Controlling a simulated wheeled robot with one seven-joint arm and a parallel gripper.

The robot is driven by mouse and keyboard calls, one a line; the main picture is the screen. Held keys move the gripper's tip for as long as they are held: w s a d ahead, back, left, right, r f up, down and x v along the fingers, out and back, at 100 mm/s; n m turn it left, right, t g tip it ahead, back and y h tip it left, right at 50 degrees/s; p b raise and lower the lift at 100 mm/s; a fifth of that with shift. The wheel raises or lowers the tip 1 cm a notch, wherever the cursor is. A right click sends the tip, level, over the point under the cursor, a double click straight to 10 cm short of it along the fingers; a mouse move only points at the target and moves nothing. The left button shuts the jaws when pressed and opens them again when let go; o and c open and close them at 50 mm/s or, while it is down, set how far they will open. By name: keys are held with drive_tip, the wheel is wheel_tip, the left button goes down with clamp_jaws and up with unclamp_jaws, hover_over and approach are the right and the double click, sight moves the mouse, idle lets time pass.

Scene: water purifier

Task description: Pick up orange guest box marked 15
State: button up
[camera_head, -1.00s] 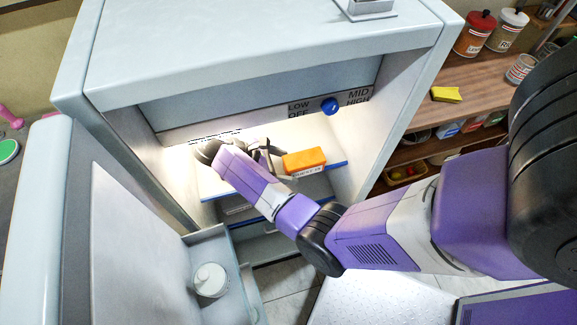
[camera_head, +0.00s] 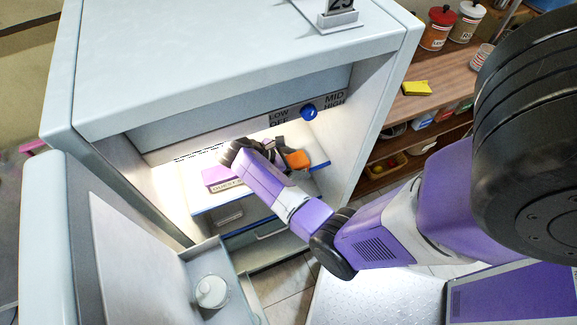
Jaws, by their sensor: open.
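The orange box (camera_head: 297,159) lies on the top shelf (camera_head: 207,208) inside the open fridge-like cabinet, toward its right side. My gripper (camera_head: 281,153) is open beside the box, at its left and back. Dark fingers partly cover the box, and I cannot tell whether they touch it. The number on the box cannot be read here. A pink-purple box (camera_head: 219,178) with "GUEST" lettering on its front lies on the same shelf, left of my wrist.
The cabinet door (camera_head: 128,240) stands open at the left, with a white bottle (camera_head: 211,291) in its rack. A blue knob (camera_head: 308,112) sits above the shelf. Drawers (camera_head: 250,232) lie below it. A wooden shelf unit (camera_head: 425,100) stands at the right.

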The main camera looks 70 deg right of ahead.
sight(304, 160)
drive_tip(key=shift+s+d, duration=0.8)
drive_tip(key=shift+s, duration=0.1)
drive_tip(key=shift+s+d+f, duration=0.15)
drive_tip(key=shift+d+f, duration=0.05)
drive_tip(key=shift+f, duration=0.2)
clamp_jaws()
